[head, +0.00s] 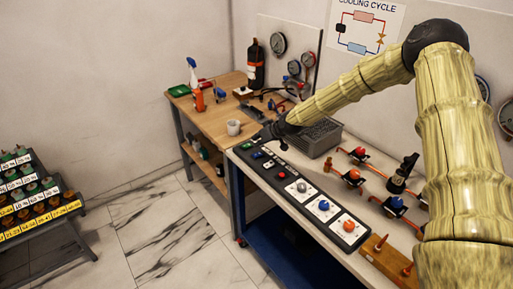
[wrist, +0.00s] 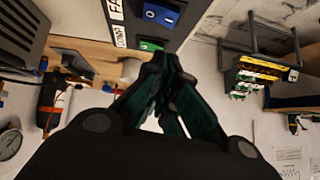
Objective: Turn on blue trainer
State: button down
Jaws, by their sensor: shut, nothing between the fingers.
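A long black control panel (head: 281,178) lies along the front edge of the near bench. At its far end are a green switch (head: 247,146) and a blue switch (head: 258,155). The wrist view shows the blue rocker switch (wrist: 160,14) with white marks, and the green switch (wrist: 150,45) beside it, closer to the fingertips. My gripper (wrist: 166,62) is shut and empty, its fingertips together. In the head view my gripper (head: 282,143) is at the panel's far end, just right of these switches. I cannot tell whether it touches the panel. The blue switch's on or off position is unclear.
Farther along the panel are a blue knob (head: 324,205) and an orange knob (head: 349,225). A grey vented box (head: 316,137) stands behind my gripper. A white mug (head: 233,127) stands on the wooden bench. Valves on copper pipes are at the right.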

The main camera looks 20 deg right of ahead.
aim_at(259, 154)
jog(key=shift+w+a+f+p, duration=0.1)
jog(key=shift+w+f+p, duration=0.1)
jog(key=shift+f, duration=0.25)
jog(key=shift+w+a+f+p, duration=0.1)
jog(key=shift+f+p, duration=0.1)
jog(key=shift+f, duration=0.2)
jog(key=shift+s+a+f+p, duration=0.1)
jog(key=shift+f+p, duration=0.55)
jog(key=shift+f, duration=0.8)
jog(key=shift+a+f, duration=0.1)
jog(key=shift+a, duration=0.05)
jog(key=shift+f, duration=0.15)
jog(key=shift+a, duration=0.1)
jog(key=shift+d, duration=0.25)
jog(key=shift+w+d+b, duration=0.2)
jog(key=shift+d+b, duration=0.4)
jog(key=shift+r, duration=0.3)
